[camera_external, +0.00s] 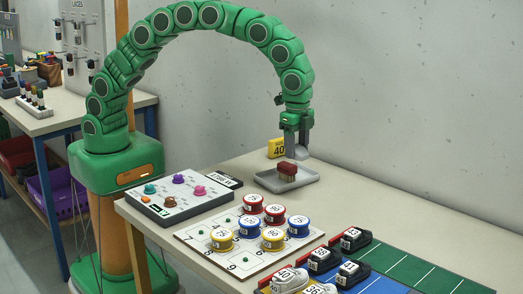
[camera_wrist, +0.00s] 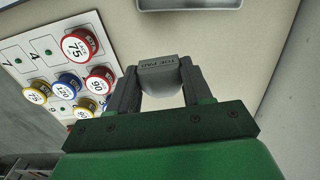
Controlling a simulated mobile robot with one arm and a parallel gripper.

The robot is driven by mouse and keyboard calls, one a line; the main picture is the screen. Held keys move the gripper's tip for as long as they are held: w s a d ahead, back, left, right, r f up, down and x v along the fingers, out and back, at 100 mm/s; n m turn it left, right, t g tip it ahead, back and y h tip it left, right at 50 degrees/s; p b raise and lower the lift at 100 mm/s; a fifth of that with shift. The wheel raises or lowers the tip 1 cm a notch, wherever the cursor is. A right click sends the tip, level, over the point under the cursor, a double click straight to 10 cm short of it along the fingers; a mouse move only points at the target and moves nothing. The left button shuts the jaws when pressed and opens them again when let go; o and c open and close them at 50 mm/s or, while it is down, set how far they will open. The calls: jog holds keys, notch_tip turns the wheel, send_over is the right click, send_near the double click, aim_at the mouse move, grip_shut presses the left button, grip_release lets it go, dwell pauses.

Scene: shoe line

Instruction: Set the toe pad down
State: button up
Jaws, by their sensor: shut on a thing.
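A brush with a reddish top (camera_external: 287,169) stands in the tray. A yellow block marked 40 (camera_external: 276,148) is behind it. In front are a board with coloured spools (camera_external: 205,247), a button panel (camera_external: 187,207) and several shoes (camera_external: 322,259) near a green mat (camera_external: 410,271). The table right of the tray is clear.

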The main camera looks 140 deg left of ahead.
jog(key=shift+w+f, duration=0.25)
jog(key=shift+w, duration=0.3)
jog(key=shift+w+a+f, duration=1.5)
jog(key=shift+w+f, duration=0.25)
jog(key=shift+w, duration=2)
send_over(339, 207)
jog(key=shift+s+f, duration=0.1)
jog(key=shift+f, duration=2.65)
jog(key=shift+f, duration=0.2)
jog(key=shift+w+f, duration=0.1)
jog(key=shift+w, duration=0.1)
jog(key=shift+f, duration=1.5)
jog(key=shift+f, duration=0.1)
